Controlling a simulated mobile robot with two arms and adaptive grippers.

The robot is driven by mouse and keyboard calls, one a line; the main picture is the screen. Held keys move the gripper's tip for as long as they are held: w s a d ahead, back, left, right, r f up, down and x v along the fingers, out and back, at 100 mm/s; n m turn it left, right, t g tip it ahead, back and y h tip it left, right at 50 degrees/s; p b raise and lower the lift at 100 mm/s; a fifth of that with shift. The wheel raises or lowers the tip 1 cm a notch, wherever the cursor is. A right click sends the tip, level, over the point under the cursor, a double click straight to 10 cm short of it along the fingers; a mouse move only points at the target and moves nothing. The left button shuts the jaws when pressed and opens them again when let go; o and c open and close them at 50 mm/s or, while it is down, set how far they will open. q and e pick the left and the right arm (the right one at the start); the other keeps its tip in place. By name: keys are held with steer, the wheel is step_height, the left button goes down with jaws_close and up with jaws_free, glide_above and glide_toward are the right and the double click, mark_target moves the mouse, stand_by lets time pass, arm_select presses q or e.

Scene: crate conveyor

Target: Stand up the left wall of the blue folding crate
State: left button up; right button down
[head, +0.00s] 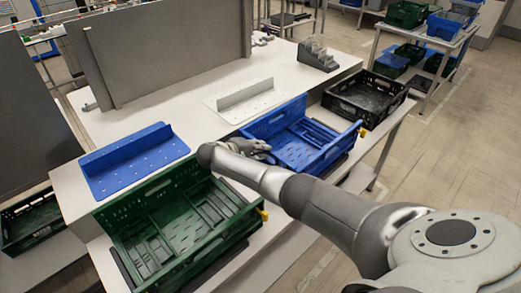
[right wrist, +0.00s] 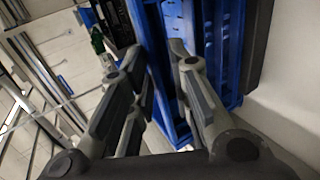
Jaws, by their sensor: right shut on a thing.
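The blue folding crate (head: 335,152) is on the white bench right of centre in the head view. Its far long wall (head: 272,118) and near long wall stand up; slatted panels lie inside. My right gripper (head: 258,150) is at the crate's left end, and my forearm hides part of that end. In the right wrist view, my right gripper (right wrist: 157,58) has its fingers on both sides of a blue wall (right wrist: 152,28), shut on it. This is the left wall; its exact tilt is unclear. My left gripper is not in view.
A green crate (head: 112,222) stands left of the blue one, and a black crate (head: 372,90) stands right of it. A blue perforated bracket (head: 135,160) and a white one (head: 245,100) lie behind them. Grey panels (head: 155,50) rise at the back.

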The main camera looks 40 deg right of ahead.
steer(key=shift+s+a+f, duration=0.15)
steer(key=shift+s+f, duration=0.15)
steer(key=shift+f, duration=0.45)
steer(key=c, duration=1.6)
jaws_free()
steer(key=shift+o, duration=1.2)
steer(key=shift+w+f, duration=0.15)
steer(key=shift+o, duration=0.2)
steer(key=shift+w+d, duration=0.1)
steer(key=shift+d, duration=0.2)
steer(key=shift+a, duration=0.1)
steer(key=v, duration=1.2)
steer(key=shift+w+r, duration=0.2)
steer(key=shift+r, duration=0.15)
